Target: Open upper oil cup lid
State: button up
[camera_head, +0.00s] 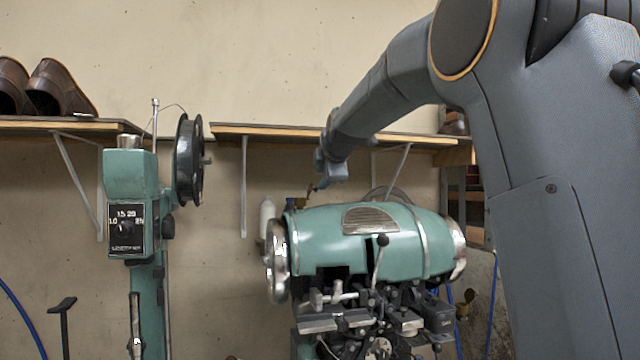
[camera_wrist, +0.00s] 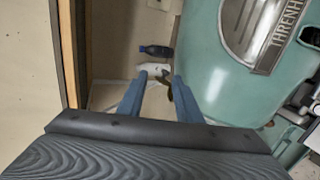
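The green stitcher head (camera_head: 330,235) stands right of centre in the head view, and its curved cover (camera_wrist: 215,60) fills the right of the wrist view. A small brass-coloured piece (camera_head: 309,187), perhaps the upper oil cup, shows at the cover's upper left. In the wrist view a small dark brass piece (camera_wrist: 168,90) lies between the finger lines, closer to the right finger. Its lid cannot be made out. My gripper (camera_wrist: 160,78) has its two blue fingers apart, with no visible grip on anything. In the head view my gripper (camera_head: 322,181) is just above the cover's left end.
A shelf (camera_head: 290,131) runs along the wall behind my arm. A green post with a dial (camera_head: 125,228) and black spool (camera_head: 188,160) stands left. A white bottle (camera_head: 267,218) is behind the stitcher's left end. A dark bottle (camera_wrist: 155,51) lies beyond the fingers.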

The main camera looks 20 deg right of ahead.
jog(key=d+r+m+t+b, duration=0.1)
jog(key=d+m+t+b, duration=0.1)
jog(key=d+t+b, duration=0.55)
jog(key=a+f+n+g+y+b, duration=0.1)
jog(key=f+y, duration=0.1)
jog(key=s+a+f+n+g+y+b, duration=0.1)
jog(key=f+y, duration=0.1)
jog(key=y, duration=0.1)
jog(key=s+a+f+g+y+b, duration=0.1)
jog(key=f+y, duration=0.1)
jog(key=shift+s+a+f+n+y, duration=0.15)
jog(key=shift+s+a+n+y, duration=0.15)
jog(key=shift+n+y, duration=0.1)
jog(key=shift+w+a, duration=0.15)
jog(key=shift+w, duration=0.1)
jog(key=shift+p+x, duration=1.1)
jog(key=shift+x, duration=2.45)
jog(key=shift+g, duration=0.25)
grip_shut()
